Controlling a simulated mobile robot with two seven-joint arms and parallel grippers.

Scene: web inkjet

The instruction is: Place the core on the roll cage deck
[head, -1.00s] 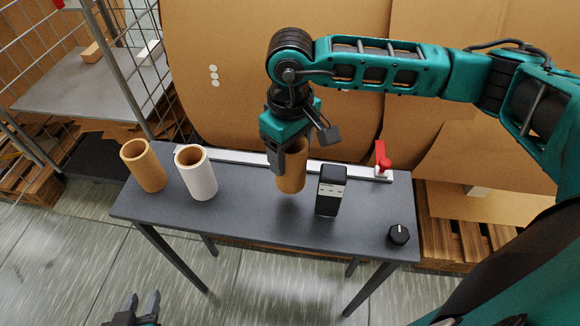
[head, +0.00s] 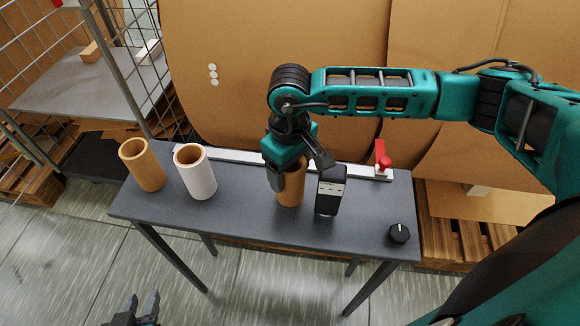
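A brown cardboard core (head: 292,186) stands at the middle of the dark table, with my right gripper (head: 285,182) around its wall from above. That gripper looks shut on the core; its far finger is hidden. The core's base appears at or very near the tabletop. Another brown core (head: 143,165) and a white core (head: 195,172) stand upright at the table's left end. The roll cage deck (head: 75,92) is a grey shelf at the upper left, behind wire mesh. My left gripper (head: 140,306) is open and empty at the bottom edge, low in front of the table.
A black device (head: 330,190) stands just right of the gripped core. A black knob (head: 399,233) lies at the table's right front. A white rail (head: 235,156) with a red clamp (head: 382,157) runs along the back edge. A wooden block (head: 93,52) and a white box (head: 148,51) sit on the deck.

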